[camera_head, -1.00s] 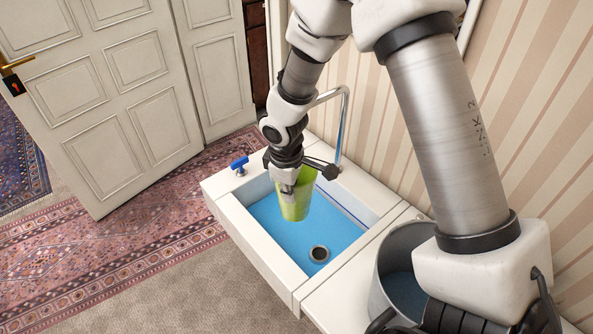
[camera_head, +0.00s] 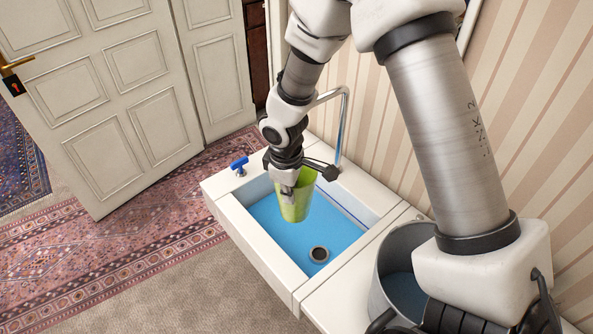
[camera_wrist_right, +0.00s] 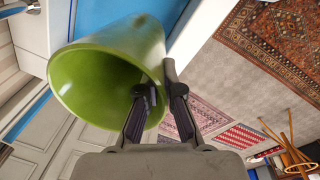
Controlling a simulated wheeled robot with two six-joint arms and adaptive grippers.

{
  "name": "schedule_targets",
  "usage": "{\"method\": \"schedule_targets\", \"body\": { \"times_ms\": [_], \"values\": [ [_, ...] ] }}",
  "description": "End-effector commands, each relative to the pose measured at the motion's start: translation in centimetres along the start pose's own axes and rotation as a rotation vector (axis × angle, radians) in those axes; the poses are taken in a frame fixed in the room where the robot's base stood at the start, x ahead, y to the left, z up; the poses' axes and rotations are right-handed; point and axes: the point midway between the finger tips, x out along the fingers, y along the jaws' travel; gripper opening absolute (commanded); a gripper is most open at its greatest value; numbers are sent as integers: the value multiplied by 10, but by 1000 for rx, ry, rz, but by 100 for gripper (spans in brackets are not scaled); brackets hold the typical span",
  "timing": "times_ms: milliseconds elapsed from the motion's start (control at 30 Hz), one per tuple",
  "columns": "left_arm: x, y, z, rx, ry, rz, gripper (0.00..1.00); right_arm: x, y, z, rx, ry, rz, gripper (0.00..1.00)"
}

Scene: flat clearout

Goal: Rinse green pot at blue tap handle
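The green pot (camera_head: 294,203) hangs over the blue basin of the white sink (camera_head: 262,262). My right gripper (camera_head: 287,187) is shut on the pot's wall near its rim. In the right wrist view the green pot (camera_wrist_right: 95,85) shows its open mouth, with one finger of my right gripper (camera_wrist_right: 158,88) inside and one outside. The blue tap handle (camera_head: 239,163) stands on the sink's left back corner, apart from the gripper. The chrome tap (camera_head: 344,115) rises behind my wrist, which hides part of its spout. I cannot see running water. My left gripper is out of view.
A drain (camera_head: 319,254) lies in the basin floor. A large metal pot (camera_head: 383,290) stands on the counter at the right, partly behind my arm. The striped wall (camera_head: 545,120) borders the sink. A white door (camera_head: 120,110) and open carpeted floor lie to the left.

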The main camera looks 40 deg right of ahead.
Motion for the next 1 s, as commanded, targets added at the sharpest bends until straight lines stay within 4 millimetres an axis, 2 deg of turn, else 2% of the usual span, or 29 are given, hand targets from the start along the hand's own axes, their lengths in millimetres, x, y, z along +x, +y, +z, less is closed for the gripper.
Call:
{"method": "schedule_targets", "body": {
  "times_ms": [333, 800, 1000],
  "values": [
    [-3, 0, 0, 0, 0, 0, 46, -4, -1, 0, -1, 1, 1, 0],
    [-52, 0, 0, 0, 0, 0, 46, -44, -36, 12, -2, -2, 1, 0],
    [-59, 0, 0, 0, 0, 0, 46, -46, -44, 14, -1, 0, 1, 0]
  ]
}}
